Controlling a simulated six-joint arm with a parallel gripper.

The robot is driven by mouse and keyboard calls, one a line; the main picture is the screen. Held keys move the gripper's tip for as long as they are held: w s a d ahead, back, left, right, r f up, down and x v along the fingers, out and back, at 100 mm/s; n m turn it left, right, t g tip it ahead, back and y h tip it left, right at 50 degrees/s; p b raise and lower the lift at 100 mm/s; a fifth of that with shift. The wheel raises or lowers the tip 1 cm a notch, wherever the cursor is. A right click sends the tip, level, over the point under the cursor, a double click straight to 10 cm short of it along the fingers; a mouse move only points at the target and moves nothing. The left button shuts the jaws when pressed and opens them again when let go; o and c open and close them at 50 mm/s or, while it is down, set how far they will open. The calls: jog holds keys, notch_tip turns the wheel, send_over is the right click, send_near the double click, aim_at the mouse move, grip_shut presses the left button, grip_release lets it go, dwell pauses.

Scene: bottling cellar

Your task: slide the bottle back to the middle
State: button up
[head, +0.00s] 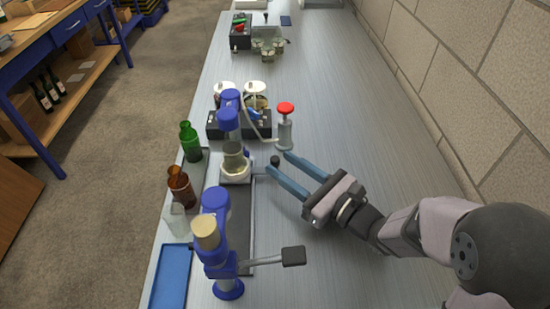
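Three bottles stand in a row along the left edge of the steel bench: a green bottle (190,142), a brown bottle (180,187) and a clear one (175,219). I cannot tell which of them the task means. My gripper (278,163) is at the middle of the bench, to the right of the bottles and well apart from them. Its two blue fingers are spread and point left, with no bottle between them. A small dark round thing (275,160) shows near the fingertips; I cannot tell whether it lies between them.
A blue capping press (213,250) with a lever reaching right stands in front. A glass vessel on a white base (236,173) stands left of my gripper. A red-topped pump (285,128) is just beyond it. A blue tray (170,278) lies front left. The far bench is partly clear.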

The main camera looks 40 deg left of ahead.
aim_at(279, 163)
jog(key=shift+a, duration=1.8)
grip_shut()
